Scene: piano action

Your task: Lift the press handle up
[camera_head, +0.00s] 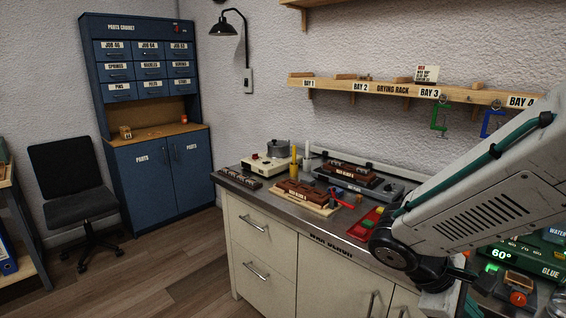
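I cannot pick out a press handle for certain. A grey press-like unit (392,192) with a dark brown block (348,172) on it stands at the back of the bench. A small red lever-like part (341,197) shows in front of it, beside a brown block on a pale board (306,196); I cannot tell what it belongs to. My arm comes in from the right and bends down over the bench's front edge.
A drying rack shelf (330,84) hangs above. Floor (180,280) is free at left.

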